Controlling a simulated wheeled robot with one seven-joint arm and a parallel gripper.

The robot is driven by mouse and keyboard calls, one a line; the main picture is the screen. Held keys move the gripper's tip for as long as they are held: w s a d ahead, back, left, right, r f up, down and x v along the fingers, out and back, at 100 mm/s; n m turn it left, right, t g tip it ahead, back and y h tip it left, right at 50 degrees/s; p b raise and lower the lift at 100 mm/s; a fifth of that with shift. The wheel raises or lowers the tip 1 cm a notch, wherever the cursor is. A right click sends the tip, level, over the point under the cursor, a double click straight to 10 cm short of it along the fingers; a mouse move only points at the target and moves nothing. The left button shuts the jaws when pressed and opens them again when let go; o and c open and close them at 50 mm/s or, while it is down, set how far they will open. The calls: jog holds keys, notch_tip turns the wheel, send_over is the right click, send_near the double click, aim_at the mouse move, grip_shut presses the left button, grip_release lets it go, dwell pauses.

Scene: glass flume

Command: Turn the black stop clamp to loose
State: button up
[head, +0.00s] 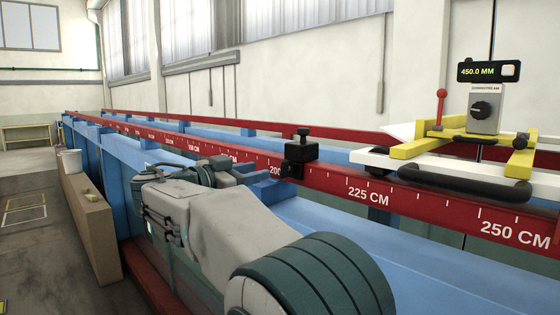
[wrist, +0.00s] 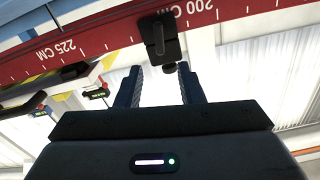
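The black stop clamp (head: 298,158) sits on the red rail just right of the 200 cm mark, with a black knob (head: 303,134) standing on top. In the wrist view the clamp (wrist: 160,38) shows upside down, just beyond the fingertips. My gripper (wrist: 160,70) is open, its two dark blue fingers apart with nothing held between them. In the head view my arm reaches from the lower right toward the clamp, and the gripper is just left of it, partly hidden by the arm. I cannot tell whether a finger touches the clamp.
The red rail (head: 400,195) with its centimetre scale runs along the flume. To the right, a white and yellow carriage (head: 408,150) carries a black handle (head: 465,185), a red-knobbed lever (head: 441,95) and a dial box with a 450.0 MM display (head: 482,72). A cardboard-brown panel (head: 90,220) stands at left.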

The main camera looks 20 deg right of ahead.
aim_at(282, 165)
jog(key=p+x, duration=0.2)
jog(key=x, duration=0.6)
jog(key=shift+w+d+p, duration=0.1)
jog(key=shift+d+p, duration=0.2)
jog(key=shift+p, duration=0.05)
grip_shut()
